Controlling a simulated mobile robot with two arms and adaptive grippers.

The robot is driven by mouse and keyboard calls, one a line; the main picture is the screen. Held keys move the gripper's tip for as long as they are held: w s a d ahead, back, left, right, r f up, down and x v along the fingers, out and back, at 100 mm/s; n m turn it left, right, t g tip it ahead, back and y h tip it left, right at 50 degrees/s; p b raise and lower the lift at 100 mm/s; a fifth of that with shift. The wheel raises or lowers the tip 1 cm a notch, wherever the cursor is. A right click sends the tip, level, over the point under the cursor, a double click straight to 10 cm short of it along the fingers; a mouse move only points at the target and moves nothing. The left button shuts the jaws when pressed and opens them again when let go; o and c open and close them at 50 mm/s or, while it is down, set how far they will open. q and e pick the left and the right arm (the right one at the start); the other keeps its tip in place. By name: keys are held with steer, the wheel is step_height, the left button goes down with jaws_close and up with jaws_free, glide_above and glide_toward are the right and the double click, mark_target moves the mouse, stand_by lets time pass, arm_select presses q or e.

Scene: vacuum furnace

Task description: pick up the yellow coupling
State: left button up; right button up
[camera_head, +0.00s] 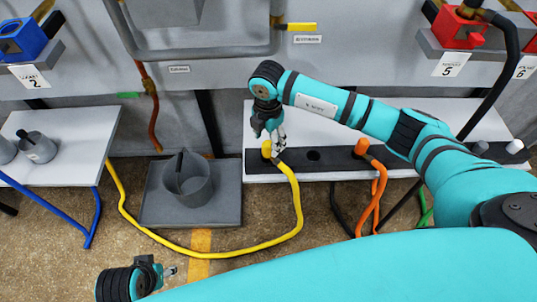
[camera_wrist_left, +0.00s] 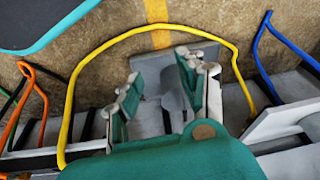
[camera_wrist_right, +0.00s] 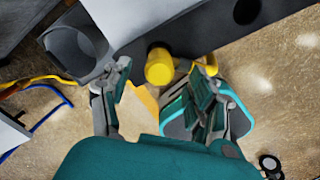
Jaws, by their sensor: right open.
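The yellow coupling (camera_head: 267,148) stands at the left end of a dark strip on the white shelf, with a yellow hose (camera_head: 297,205) running from it across the floor. My right gripper (camera_head: 276,138) is directly above and beside it, open. In the right wrist view the coupling (camera_wrist_right: 159,64) shows between the spread fingers (camera_wrist_right: 165,70), and I cannot tell whether they touch it. My left gripper (camera_head: 168,271) is low at the front left, far from the coupling. It is open and empty in the left wrist view (camera_wrist_left: 163,75).
An orange coupling (camera_head: 361,148) stands farther right on the dark strip, past an empty hole (camera_head: 314,155). A grey container (camera_head: 188,182) sits on a grey block (camera_head: 152,213) left of the shelf. A white table (camera_head: 90,128) stands at the left. Blue and orange hoses hang nearby.

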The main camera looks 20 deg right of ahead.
mark_target(273, 159)
steer(key=shift+f, duration=1.45)
arm_select(q)
steer(key=shift+v, duration=1.15)
arm_select(e)
jaws_close()
